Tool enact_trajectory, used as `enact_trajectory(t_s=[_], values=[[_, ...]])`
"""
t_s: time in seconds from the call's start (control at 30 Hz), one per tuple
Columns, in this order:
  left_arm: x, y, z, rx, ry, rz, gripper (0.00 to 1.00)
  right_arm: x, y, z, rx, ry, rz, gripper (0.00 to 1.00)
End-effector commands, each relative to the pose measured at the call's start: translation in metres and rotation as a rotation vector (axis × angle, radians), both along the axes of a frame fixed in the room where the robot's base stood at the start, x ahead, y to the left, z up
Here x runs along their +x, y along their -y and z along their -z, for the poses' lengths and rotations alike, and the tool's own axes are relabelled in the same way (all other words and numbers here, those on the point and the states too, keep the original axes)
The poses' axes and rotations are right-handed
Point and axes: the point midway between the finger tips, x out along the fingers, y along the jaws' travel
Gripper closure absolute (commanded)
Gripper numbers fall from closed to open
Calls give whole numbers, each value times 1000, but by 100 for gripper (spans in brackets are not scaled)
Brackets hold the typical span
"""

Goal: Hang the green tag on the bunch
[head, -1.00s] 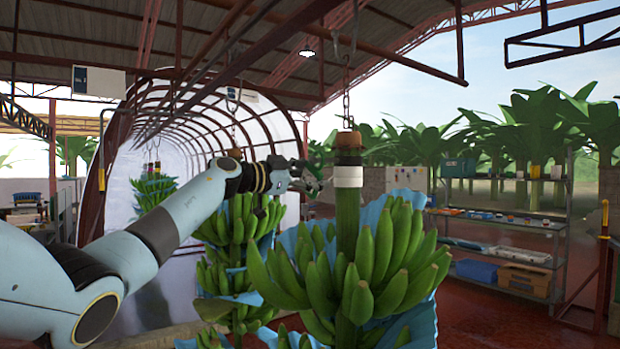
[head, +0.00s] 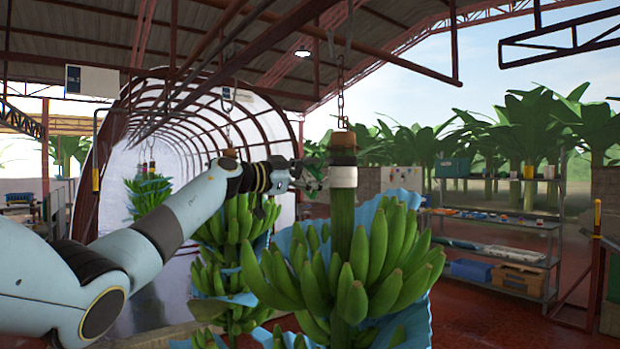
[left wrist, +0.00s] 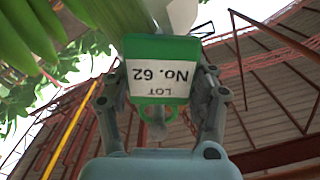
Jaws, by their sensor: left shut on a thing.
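The near banana bunch (head: 380,265) hangs from a chain, with a thick green stem (head: 341,215) and a white band (head: 343,177) near the stem's top. My left gripper (head: 313,176) is just left of the band; in the head view I cannot tell whether it touches. In the left wrist view, the gripper (left wrist: 163,90) is shut on the green tag (left wrist: 160,48). The tag's white label reads "LOT No. 62" upside down. The stem (left wrist: 115,20) and white band (left wrist: 182,12) lie just beyond the tag. My right gripper is out of view.
A second bunch (head: 228,270) hangs behind my left forearm. Blue sheeting (head: 410,325) wraps the near bunch. A shelf rack (head: 495,225) with trays and boxes stands at the right. A white-covered tunnel (head: 270,120) is behind.

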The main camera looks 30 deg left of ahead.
Motion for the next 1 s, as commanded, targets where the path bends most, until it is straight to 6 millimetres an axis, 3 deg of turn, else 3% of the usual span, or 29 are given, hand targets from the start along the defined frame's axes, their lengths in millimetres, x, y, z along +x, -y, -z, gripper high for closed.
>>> enact_trajectory(t_s=[1.0], values=[[9,-4,4,-1,-1,0,61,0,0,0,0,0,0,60]])
